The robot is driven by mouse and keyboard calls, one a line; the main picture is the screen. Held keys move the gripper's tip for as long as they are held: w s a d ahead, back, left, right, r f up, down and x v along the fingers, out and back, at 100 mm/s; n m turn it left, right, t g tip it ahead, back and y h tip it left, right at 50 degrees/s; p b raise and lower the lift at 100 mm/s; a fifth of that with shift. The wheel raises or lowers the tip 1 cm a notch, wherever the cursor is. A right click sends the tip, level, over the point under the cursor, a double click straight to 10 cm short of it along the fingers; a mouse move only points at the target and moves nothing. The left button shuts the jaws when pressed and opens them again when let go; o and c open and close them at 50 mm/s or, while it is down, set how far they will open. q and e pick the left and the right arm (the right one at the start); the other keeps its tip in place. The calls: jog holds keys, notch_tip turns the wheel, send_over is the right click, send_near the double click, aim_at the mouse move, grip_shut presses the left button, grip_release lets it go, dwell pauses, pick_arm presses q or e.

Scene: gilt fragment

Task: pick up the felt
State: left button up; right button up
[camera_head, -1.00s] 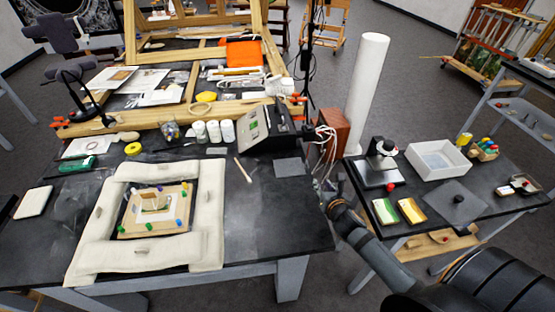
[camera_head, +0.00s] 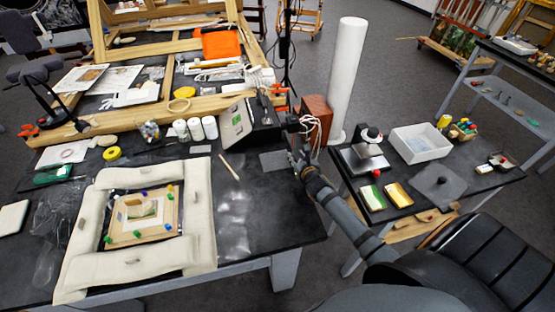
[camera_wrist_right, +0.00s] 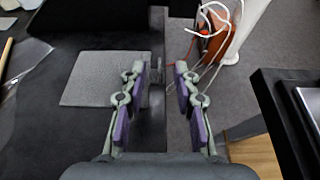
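The felt, a flat grey square (camera_head: 274,161), lies on the dark table near its right edge in the head view. It also shows in the right wrist view (camera_wrist_right: 98,78), left of the fingers. My right gripper (camera_head: 297,148) is just right of the felt, at the table edge. In the right wrist view my right gripper (camera_wrist_right: 160,82) is open, with nothing between its fingers. One finger is close to the felt's right side; the other is past the table edge. My left gripper is not in view.
A wooden stick (camera_head: 229,166) lies left of the felt, and a black-based device (camera_head: 262,125) stands behind it. A reddish-brown box (camera_head: 317,117) with white cables is behind my gripper. A second table with a white tray (camera_head: 421,143) stands right, across a gap.

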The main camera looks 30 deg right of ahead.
jog(key=x, duration=0.2)
jog(key=shift+w+f, duration=0.1)
jog(key=shift+w, duration=0.15)
jog(key=shift+w+f, duration=0.1)
jog(key=shift+c, duration=0.3)
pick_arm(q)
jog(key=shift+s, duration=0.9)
pick_arm(e)
grip_shut()
notch_tip(320, 180, up, 3)
jog(key=shift+r+b, duration=0.15)
jog(key=shift+b, duration=0.15)
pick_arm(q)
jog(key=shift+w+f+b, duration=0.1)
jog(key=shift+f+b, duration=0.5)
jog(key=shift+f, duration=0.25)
pick_arm(e)
jog(key=s+a+r, duration=0.3)
jog(key=s+r, duration=0.2)
jog(key=s, duration=0.1)
jog(key=s+a+r, duration=0.2)
jog(key=s+r, duration=0.3)
jog(key=s, duration=0.2)
jog(key=shift+a, duration=0.35)
